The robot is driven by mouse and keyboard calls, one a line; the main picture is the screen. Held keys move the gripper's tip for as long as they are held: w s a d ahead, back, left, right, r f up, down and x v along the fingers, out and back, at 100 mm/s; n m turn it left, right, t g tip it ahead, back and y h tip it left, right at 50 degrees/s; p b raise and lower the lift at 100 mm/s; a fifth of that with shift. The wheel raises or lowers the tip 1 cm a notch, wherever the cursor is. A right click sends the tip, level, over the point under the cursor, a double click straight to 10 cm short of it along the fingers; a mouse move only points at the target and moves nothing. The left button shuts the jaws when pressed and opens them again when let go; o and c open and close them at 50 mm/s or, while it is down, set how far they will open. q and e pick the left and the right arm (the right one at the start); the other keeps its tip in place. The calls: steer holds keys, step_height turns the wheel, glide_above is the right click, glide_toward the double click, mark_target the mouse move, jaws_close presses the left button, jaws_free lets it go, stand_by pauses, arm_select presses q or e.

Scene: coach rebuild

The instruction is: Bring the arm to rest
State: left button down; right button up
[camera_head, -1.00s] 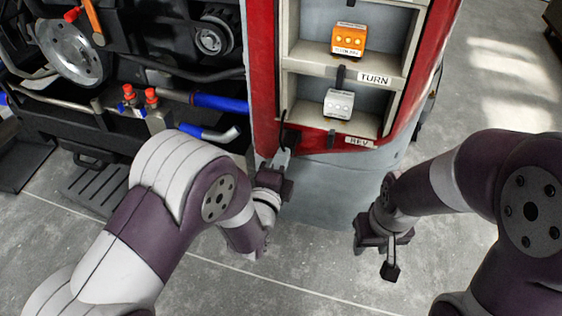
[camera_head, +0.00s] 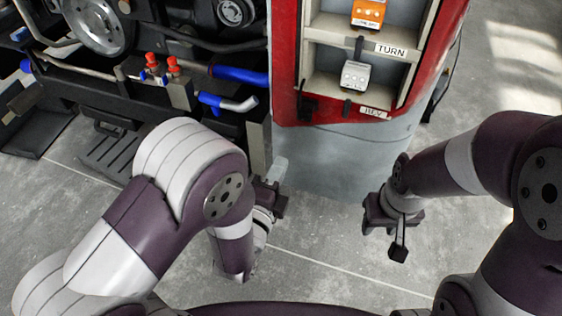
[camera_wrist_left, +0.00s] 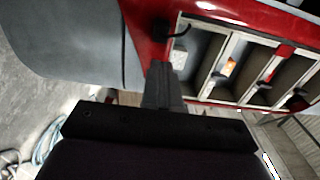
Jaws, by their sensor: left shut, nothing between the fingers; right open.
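My left gripper (camera_head: 279,168) is shut and empty in the head view, below the lower left corner of the red cabinet. It also shows in the left wrist view (camera_wrist_left: 163,72), its closed fingers pointing toward the red frame. My right gripper (camera_head: 395,238) hangs over the grey floor at the right of the head view, open and apart from everything. Its fingers are partly hidden by its own body.
The red cabinet (camera_head: 285,60) has shelves with an orange box (camera_head: 368,13) and a white box (camera_head: 355,75), above labels TURN and REV. An engine with red-capped valves (camera_head: 173,65) and blue hoses (camera_head: 240,74) stands at left. Floor (camera_head: 320,250) between my arms is clear.

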stand_by(0.4)
arm_select(q)
steer(key=s+a+f+n+g+y, duration=0.25)
steer(key=s+f+n+g, duration=0.35)
steer(key=f+n+g, duration=0.5)
steer(key=s+a+r+n+g+y, duration=0.3)
steer(key=s+a+r+n+g, duration=0.25)
steer(key=s+a+n, duration=0.35)
steer(key=w+a+r+p, duration=0.2)
steer(key=r+p, duration=0.9)
steer(key=r, duration=0.1)
steer(key=w+a+r+n+p, duration=0.1)
steer(key=w+a+r+p, duration=0.1)
steer(key=r+p, duration=0.9)
steer(key=shift+w+a+r+t, duration=0.3)
steer(key=shift+w+r+t, duration=0.05)
steer(key=shift+w+r, duration=0.1)
